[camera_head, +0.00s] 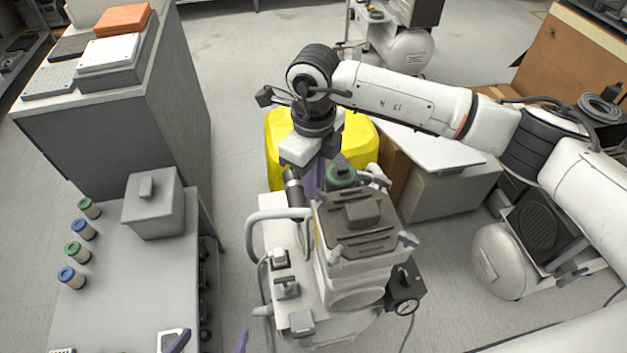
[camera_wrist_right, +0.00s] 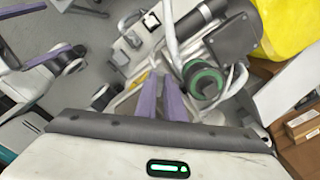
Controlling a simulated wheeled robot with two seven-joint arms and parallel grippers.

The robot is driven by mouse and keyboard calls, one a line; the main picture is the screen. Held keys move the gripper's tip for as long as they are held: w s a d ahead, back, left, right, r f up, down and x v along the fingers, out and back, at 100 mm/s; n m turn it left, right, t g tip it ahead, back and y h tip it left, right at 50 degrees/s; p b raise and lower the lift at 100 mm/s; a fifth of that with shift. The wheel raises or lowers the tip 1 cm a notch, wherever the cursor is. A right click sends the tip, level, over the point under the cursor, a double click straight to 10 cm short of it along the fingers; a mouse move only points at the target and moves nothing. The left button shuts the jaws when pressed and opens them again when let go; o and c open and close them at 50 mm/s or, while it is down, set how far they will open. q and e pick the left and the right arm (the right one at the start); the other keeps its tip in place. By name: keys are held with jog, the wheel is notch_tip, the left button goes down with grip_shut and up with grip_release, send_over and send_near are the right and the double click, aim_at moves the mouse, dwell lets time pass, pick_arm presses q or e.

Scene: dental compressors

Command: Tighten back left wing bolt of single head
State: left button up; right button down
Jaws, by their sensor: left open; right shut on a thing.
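The single-head compressor (camera_head: 350,290) stands at the lower centre of the head view, with a dark ribbed cover (camera_head: 352,215) on its head. White wing bolts show at its front left (camera_head: 335,252) and front right (camera_head: 408,240) corners. My right gripper (camera_head: 312,190) reaches down at the back left corner, its purple fingers close together. They are shut on the back left wing bolt, which they mostly hide. In the right wrist view my right gripper (camera_wrist_right: 160,85) points at the compressor. My left gripper (camera_head: 208,342) is open and empty at the bottom edge, left of the compressor.
A grey table (camera_head: 115,290) at left holds a grey box (camera_head: 153,203) and several small green- and blue-capped cylinders. A yellow bin (camera_head: 280,140) stands behind the compressor.

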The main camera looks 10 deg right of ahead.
jog(key=shift+r, duration=0.1)
jog(key=c, duration=1.9)
grip_release()
jog(key=shift+o, duration=0.2)
notch_tip(320, 180, up, 10)
jog(key=shift+r, duration=0.1)
